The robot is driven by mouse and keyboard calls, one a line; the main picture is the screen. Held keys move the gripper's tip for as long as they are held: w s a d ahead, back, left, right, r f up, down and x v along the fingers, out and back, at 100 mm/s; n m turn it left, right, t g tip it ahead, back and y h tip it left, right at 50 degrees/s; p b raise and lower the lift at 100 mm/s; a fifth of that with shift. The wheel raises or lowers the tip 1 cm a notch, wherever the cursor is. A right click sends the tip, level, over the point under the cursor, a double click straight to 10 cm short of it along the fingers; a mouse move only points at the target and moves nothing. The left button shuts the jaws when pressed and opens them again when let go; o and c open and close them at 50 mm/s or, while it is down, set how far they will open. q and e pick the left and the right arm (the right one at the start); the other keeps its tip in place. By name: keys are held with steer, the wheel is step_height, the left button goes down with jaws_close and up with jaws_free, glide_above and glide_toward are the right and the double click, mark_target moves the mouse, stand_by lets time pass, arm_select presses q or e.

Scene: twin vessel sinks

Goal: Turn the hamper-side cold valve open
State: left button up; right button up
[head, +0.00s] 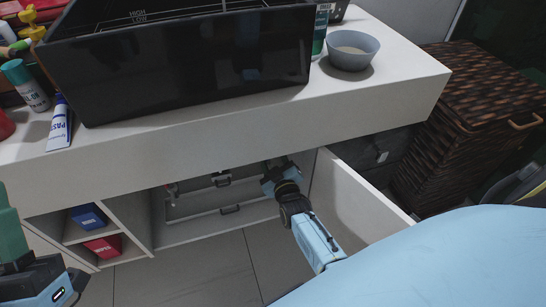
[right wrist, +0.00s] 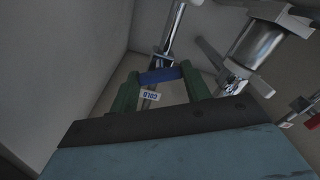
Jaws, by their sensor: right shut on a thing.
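The cold valve has a blue handle (right wrist: 163,74) below a chrome pipe in the right wrist view, with a white "COLD" tag (right wrist: 150,96) that reads upside down there. My right gripper (right wrist: 161,84) has its green fingers on either side of the handle and is shut on it. In the head view my right arm reaches into the open cabinet under the counter, and the right gripper (head: 274,172) is partly lost in shadow; the valve cannot be made out there. My left gripper (head: 8,222) is at the left edge, partly cut off, its opening unclear.
An open white cabinet door (head: 362,198) stands close to the right of my right arm. A brown wicker hamper (head: 470,125) stands further right. A chrome drain pipe (right wrist: 258,45) and a red-handled valve (right wrist: 298,112) are right of the cold valve. The black sink (head: 185,75) sits above.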

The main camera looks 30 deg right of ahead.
arm_select(q)
steer(key=shift+w+f, duration=0.1)
steer(key=shift+w, duration=0.1)
arm_select(e)
steer(key=shift+n, duration=0.5)
steer(key=o, duration=1)
steer(key=shift+s+a+p, duration=0.15)
steer(key=shift+s+p, duration=0.2)
steer(key=shift+s, duration=0.1)
arm_select(q)
steer(key=w+f+g+y+p, duration=0.3)
steer(key=f+g+p, duration=0.1)
steer(key=f+g, duration=0.7)
steer(key=shift+w+a+f+y+p, duration=0.2)
steer(key=shift+a+f+y+p, duration=0.15)
steer(key=shift+f, duration=0.4)
arm_select(e)
steer(key=v, duration=1.2)
steer(key=shift+s, duration=0.3)
